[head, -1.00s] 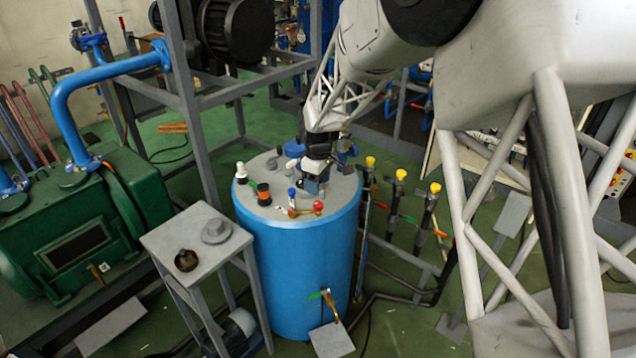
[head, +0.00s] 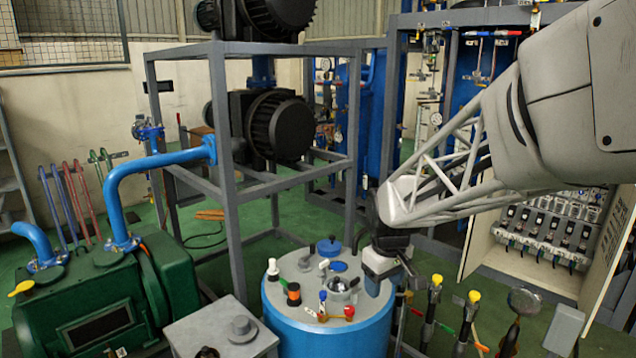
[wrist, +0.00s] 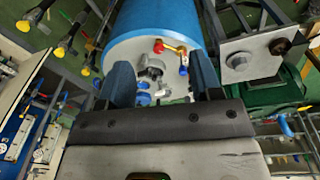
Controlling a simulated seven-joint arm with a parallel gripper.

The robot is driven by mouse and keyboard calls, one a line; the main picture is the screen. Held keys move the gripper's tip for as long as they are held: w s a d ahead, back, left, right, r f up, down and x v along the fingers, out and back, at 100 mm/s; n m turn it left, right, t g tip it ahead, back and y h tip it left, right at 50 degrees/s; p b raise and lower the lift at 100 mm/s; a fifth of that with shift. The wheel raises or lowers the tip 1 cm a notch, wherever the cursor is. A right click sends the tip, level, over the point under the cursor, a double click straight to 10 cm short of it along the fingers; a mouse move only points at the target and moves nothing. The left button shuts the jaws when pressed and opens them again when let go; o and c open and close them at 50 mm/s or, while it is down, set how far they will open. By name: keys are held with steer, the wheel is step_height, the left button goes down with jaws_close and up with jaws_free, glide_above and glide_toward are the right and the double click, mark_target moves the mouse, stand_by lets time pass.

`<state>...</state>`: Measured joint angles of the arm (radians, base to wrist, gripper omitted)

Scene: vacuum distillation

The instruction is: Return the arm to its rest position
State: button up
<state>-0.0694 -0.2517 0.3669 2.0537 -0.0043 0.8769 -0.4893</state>
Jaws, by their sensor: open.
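My gripper (head: 376,284) is at the right side of the blue tank's top in the head view, pointing down. In the wrist view my gripper (wrist: 162,78) shows two dark fingers spread apart with nothing held between them. The blue tank (head: 330,338) stands below, with a grey lid (head: 308,301) carrying several fittings. A round fitting (wrist: 153,70) on the lid shows between the fingers in the wrist view. I cannot tell the exact gap between the fingertips and the lid.
A green machine (head: 90,290) with a blue pipe (head: 160,158) stands left. A grey frame (head: 228,200) holding black motors is behind the tank. Yellow-topped valves (head: 436,282) stand right of the tank.

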steer(key=s+d+r+m, duration=0.1)
steer(key=s+m, duration=0.1)
steer(key=s, duration=0.7)
steer(key=s+d+r+m+t, duration=0.1)
steer(key=s+r+m, duration=0.1)
steer(key=s, duration=0.6)
steer(key=s+d+r+m, duration=0.1)
steer(key=s+d+m, duration=0.1)
steer(key=s, duration=0.7)
steer(key=shift+s+r+m, duration=0.25)
steer(key=shift+s+m, duration=0.05)
steer(key=shift+s, duration=0.05)
steer(key=shift+d, duration=0.1)
